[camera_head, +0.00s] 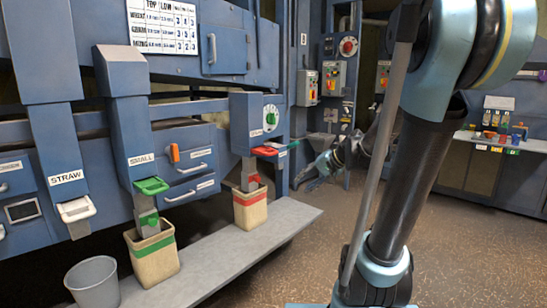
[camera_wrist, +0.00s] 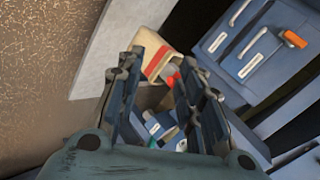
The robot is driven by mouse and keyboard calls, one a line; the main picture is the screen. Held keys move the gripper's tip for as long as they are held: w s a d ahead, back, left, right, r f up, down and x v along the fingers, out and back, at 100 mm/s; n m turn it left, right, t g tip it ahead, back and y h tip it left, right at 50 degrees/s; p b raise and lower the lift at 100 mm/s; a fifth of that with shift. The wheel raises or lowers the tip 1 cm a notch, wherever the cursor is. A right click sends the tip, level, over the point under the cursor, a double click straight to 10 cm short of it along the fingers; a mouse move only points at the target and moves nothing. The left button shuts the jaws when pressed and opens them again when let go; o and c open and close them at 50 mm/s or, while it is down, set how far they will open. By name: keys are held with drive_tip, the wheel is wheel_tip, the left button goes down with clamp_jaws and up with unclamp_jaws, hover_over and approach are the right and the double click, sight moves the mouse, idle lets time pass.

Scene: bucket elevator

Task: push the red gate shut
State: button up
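The red gate (camera_head: 266,151) sticks out from the lower front of the rightmost chute, above a cream bucket with a red band (camera_head: 250,207). My gripper (camera_head: 303,180) is to the right of the gate and lower, apart from it in the head view. In the wrist view my gripper (camera_wrist: 163,58) has its fingers spread with nothing held. The red-banded bucket (camera_wrist: 157,62) shows beyond the fingertips. A small red part (camera_wrist: 173,79) shows between the fingers; I cannot tell whether it is the gate.
A green gate (camera_head: 151,186) and a white gate (camera_head: 76,210) sit on chutes to the left. A green-banded bucket (camera_head: 153,254) and a grey bucket (camera_head: 93,282) stand on or beside the pale ledge (camera_head: 235,262). Brown floor on the right is open.

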drive_tip(key=w+a+r+m+t+y, duration=0.1)
drive_tip(key=w+r+m+t+y, duration=0.1)
drive_tip(key=w, duration=0.7)
drive_tip(key=w+r+m+t+y, duration=0.2)
drive_tip(key=w+r, duration=0.1)
drive_tip(key=w, duration=0.6)
approach(273, 154)
drive_tip(key=x, duration=0.7)
drive_tip(key=w+x, duration=0.1)
drive_tip(key=x, duration=0.3)
drive_tip(key=shift+d, duration=0.4)
clamp_jaws()
